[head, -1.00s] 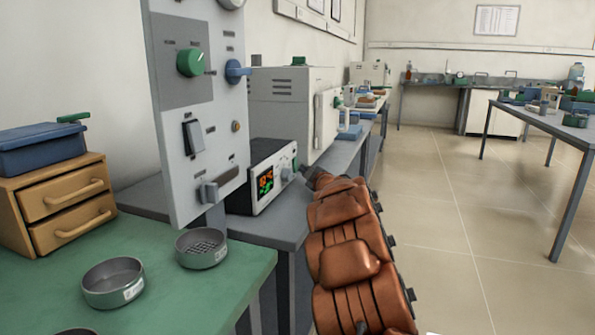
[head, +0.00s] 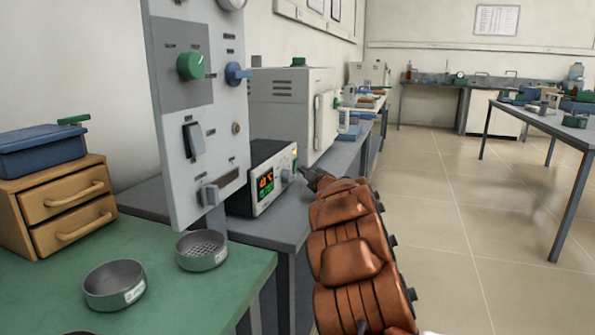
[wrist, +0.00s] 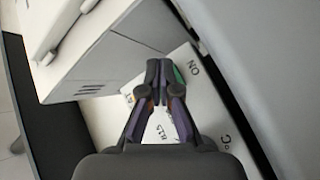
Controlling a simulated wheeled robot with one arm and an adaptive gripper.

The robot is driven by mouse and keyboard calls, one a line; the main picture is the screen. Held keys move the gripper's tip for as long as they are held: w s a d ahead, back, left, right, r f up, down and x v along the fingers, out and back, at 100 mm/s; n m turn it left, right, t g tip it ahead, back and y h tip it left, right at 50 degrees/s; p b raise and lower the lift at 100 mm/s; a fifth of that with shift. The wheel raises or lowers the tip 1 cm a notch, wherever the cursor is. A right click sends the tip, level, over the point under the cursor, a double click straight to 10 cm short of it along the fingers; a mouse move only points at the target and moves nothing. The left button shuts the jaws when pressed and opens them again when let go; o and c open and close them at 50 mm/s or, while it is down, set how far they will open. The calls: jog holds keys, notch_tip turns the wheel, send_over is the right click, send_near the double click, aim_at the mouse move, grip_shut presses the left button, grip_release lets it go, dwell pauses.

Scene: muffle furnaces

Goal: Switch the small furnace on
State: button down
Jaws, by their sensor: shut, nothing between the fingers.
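The small furnace (head: 290,105) is a pale box with vents on the bench, its door facing right. Beside it stands a control unit (head: 262,180) with red and green digits lit and a yellow-orange light at its upper right. My gripper (wrist: 158,66) is shut and empty, its fingertips over the unit's white panel (wrist: 208,112). A green part (wrist: 179,74) shows right beside the fingertips, next to the letters ON. The fingers hide part of it, so I cannot tell whether they touch it. In the head view my arm's end (head: 308,174) is just right of the unit.
A tall grey panel (head: 215,125) with knobs and switches stands close on the left. The green table (head: 190,300) holds round sieves (head: 114,284) and a wooden drawer box (head: 65,205). The floor (head: 460,230) at the right is open.

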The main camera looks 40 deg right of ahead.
jog(key=shift+s+d, duration=0.15)
jog(key=shift+s, duration=0.1)
jog(key=shift+r, duration=0.1)
jog(key=shift+s+d+r+p, duration=0.15)
jog(key=shift+s+d+p, duration=0.2)
jog(key=shift+s+p, duration=0.25)
jog(key=shift+s+d+r+p, duration=0.15)
jog(key=shift+s+d+p, duration=0.2)
jog(key=shift+s, duration=0.35)
jog(key=shift+s+d+p, duration=0.25)
jog(key=shift+s, duration=0.25)
jog(key=shift+s+d+p, duration=0.2)
jog(key=shift+s+p, duration=0.05)
jog(key=shift+s, duration=0.2)
